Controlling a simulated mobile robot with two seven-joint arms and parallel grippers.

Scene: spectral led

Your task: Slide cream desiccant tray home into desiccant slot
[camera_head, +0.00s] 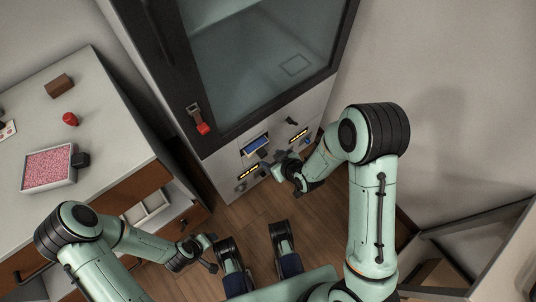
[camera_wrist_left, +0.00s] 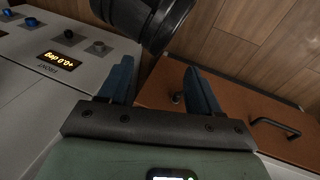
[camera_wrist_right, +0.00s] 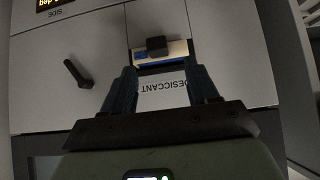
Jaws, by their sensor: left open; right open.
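The cream tray (camera_wrist_right: 178,50) has a dark knob on its front and blue contents partly showing; it sits at an opening above the upside-down DESICCANT label (camera_wrist_right: 163,87) in the right wrist view. In the head view its blue fill (camera_head: 255,144) shows at the cabinet's lower panel. How far it is inserted is unclear. My right gripper (camera_head: 284,170) is open and close to the panel; its fingers (camera_wrist_right: 163,80) flank the label and nothing is visibly held. My left gripper (camera_head: 210,262) is open and empty, low near the drawers; its fingers (camera_wrist_left: 160,82) show apart.
A pale tray of pink granules (camera_head: 48,167) with a black knob rests on the left counter (camera_head: 110,110), near a red object (camera_head: 70,119) and a brown block (camera_head: 59,85). A dark lever (camera_wrist_right: 78,74) juts from the panel. An open drawer (camera_head: 148,207) is below the counter.

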